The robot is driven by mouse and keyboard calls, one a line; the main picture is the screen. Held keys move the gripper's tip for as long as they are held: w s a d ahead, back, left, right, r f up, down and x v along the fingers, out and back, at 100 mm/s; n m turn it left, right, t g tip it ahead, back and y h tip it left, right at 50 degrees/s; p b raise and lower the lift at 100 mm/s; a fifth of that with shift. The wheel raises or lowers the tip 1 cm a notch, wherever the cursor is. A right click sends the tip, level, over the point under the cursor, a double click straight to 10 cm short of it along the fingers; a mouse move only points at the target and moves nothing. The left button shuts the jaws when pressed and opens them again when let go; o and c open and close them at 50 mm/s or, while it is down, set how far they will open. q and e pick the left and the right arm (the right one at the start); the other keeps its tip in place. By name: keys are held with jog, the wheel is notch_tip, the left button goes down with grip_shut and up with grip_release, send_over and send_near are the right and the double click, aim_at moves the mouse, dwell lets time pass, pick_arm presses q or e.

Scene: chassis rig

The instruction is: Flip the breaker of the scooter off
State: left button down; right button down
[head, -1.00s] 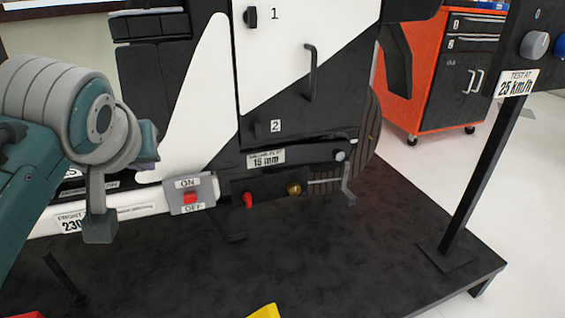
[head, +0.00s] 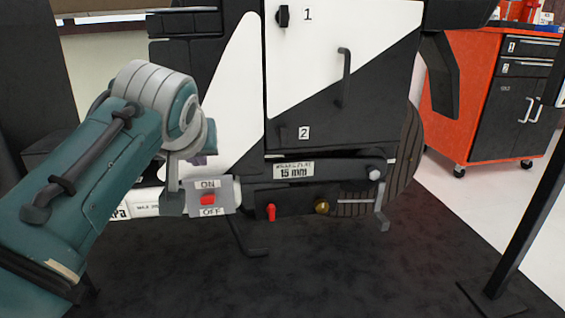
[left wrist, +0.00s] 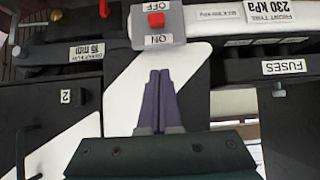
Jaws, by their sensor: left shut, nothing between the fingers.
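The breaker (head: 228,190) is a grey box on the scooter's lower side, with ON above and OFF below its red switch (head: 208,199). I cannot tell which way the switch is set. The breaker shows upside down at the top of the left wrist view (left wrist: 178,36). My left gripper's purple fingers (left wrist: 160,74) are shut and empty, pointing toward the breaker but apart from the switch. In the head view my left gripper (head: 208,160) is mostly hidden behind its wrist, just above the breaker. My right gripper is out of view.
A red lever (head: 271,213) and a brass knob (head: 321,208) sit right of the breaker. A 15 mm label (head: 293,170) is above them. A black pedal-like bar (head: 250,248) juts out below. An orange tool cabinet (head: 470,110) stands back right. The dark platform in front is clear.

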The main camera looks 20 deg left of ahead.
pick_arm(q)
jog(key=b, duration=0.4)
send_over(207, 196)
notch_tip(207, 196, down, 4)
jog(key=shift+w+a+f, duration=0.15)
jog(key=shift+f, duration=0.1)
jog(key=shift+s+d+f+b, duration=0.25)
jog(key=shift+s+f+b, duration=0.1)
jog(key=shift+f+b, duration=0.25)
jog(key=shift+s+d+f+b, duration=0.25)
jog(key=shift+s+f+b, duration=0.1)
jog(key=shift+f, duration=0.3)
jog(key=shift+s+d+f, duration=0.15)
